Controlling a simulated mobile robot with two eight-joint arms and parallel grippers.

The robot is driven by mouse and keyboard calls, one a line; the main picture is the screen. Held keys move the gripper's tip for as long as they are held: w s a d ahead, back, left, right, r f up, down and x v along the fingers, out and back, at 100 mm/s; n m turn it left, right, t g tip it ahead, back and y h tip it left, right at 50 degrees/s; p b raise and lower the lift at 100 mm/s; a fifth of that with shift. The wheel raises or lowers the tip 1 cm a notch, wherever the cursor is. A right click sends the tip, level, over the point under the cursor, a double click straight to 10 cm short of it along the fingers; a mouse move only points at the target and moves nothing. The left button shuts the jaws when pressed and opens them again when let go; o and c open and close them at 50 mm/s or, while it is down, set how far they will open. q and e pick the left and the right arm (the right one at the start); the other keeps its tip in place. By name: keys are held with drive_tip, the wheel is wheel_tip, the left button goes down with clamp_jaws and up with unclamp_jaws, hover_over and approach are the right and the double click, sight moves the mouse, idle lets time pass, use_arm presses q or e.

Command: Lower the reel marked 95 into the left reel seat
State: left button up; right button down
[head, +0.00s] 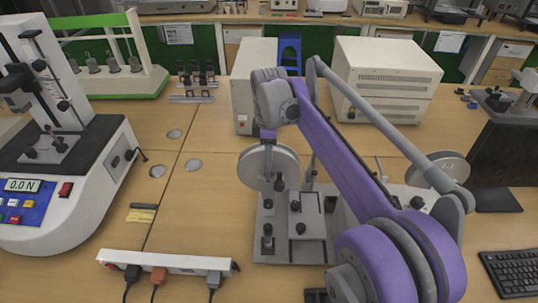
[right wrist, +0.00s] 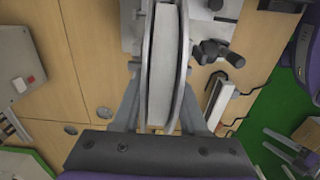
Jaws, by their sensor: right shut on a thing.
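A pale grey reel (head: 252,168) hangs upright at the left end of a grey fixture (head: 285,248) in the head view. My right gripper (head: 269,140) is shut on it from above. In the right wrist view, the reel (right wrist: 166,65) is seen edge-on between the two fingers of my right gripper (right wrist: 160,105). No number is readable on it. The left reel seat is not clearly visible, and I cannot tell whether the reel touches it. A second reel (head: 450,166) stands at the fixture's right end, partly behind my arm. My left gripper is not in view.
A force tester (head: 60,190) stands at the left. A power strip (head: 170,262) lies in front. White cabinets (head: 385,80) stand behind my arm. A dark monitor (head: 500,165) and keyboard (head: 512,270) are at the right. The table left of the fixture (head: 205,215) is mostly clear.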

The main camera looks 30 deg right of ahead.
drive_tip(key=shift+f, duration=0.15)
drive_tip(key=shift+f, duration=0.3)
idle(0.5)
unclamp_jaws()
idle(0.3)
drive_tip(key=shift+r, duration=0.1)
idle(0.3)
drive_tip(key=shift+r+p, duration=2.3)
drive_tip(key=shift+r, duration=1.2)
drive_tip(key=shift+f, duration=0.1)
